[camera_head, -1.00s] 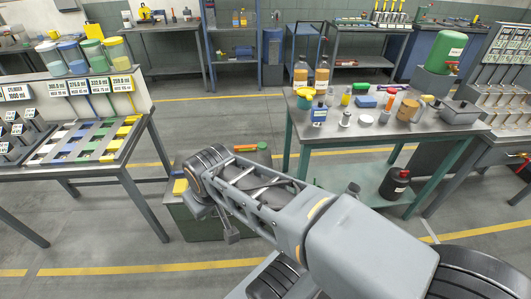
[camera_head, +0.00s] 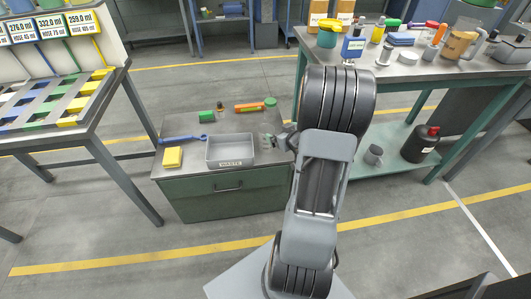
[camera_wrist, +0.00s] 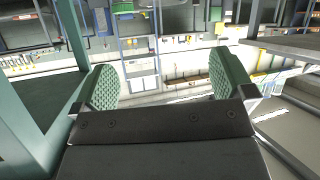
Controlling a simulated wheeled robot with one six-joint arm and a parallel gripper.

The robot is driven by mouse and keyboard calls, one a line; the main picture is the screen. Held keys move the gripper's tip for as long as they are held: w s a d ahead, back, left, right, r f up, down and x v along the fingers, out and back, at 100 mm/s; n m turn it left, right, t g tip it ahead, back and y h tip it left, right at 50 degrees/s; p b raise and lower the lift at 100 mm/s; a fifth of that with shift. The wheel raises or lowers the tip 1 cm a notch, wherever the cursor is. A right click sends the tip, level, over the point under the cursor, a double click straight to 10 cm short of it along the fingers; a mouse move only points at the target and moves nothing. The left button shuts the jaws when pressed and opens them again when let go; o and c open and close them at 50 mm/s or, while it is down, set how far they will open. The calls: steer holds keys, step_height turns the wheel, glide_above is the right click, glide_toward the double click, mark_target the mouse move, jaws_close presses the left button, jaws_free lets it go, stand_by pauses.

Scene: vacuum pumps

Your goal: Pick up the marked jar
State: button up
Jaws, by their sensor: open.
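My gripper (camera_wrist: 164,80) is open and empty in the wrist view, with its two green textured pads wide apart. Several containers stand on the workbench at the upper right of the head view. Among them are a teal jar with a yellow lid (camera_head: 328,36), a small blue-labelled container (camera_head: 353,46) and a tan jar (camera_head: 458,44). A dark jar with a red cap (camera_head: 421,144) stands on the bench's lower shelf, beside a small grey jar (camera_head: 374,154). I cannot tell which jar is marked.
A green cabinet (camera_head: 232,198) with a grey tray (camera_head: 230,150), a yellow block (camera_head: 172,157) and a blue wrench (camera_head: 184,139) on top stands left of my arm. The workbench (camera_head: 398,75) has green legs. A rack of coloured strips (camera_head: 60,105) stands at left. Floor in front is clear.

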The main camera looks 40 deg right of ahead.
step_height(320, 180, down, 5)
steer(key=t+y+b, duration=0.1)
steer(key=b, duration=0.2)
glide_toward(262, 129)
steer(key=shift+b+x, duration=1)
steer(key=shift+x, duration=2.45)
steer(key=shift+d+f, duration=0.1)
steer(key=shift+c, duration=0.4)
steer(key=c, duration=1.2)
